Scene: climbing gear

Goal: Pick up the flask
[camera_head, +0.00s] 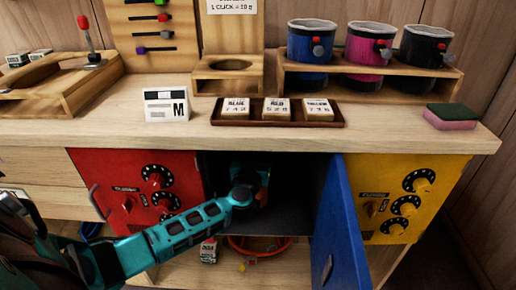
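I cannot make out a flask for certain in the head view. My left arm, teal and black, comes in from the lower left and reaches into the dark open middle compartment (290,208) of the cabinet. Its wrist end and my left gripper (256,182) are inside the compartment, in shadow. The fingers are hidden behind the wrist, so I cannot see whether they are open or hold anything. A small reddish patch shows beside the wrist; I cannot tell what it is. My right gripper is not in view.
The blue door (340,235) stands open right of the compartment. A red panel (135,180) and a yellow panel (400,200) with knobs flank it. An orange ring (272,251) and a small box (208,251) lie below. Three bags stand in a wooden rack (370,84) above.

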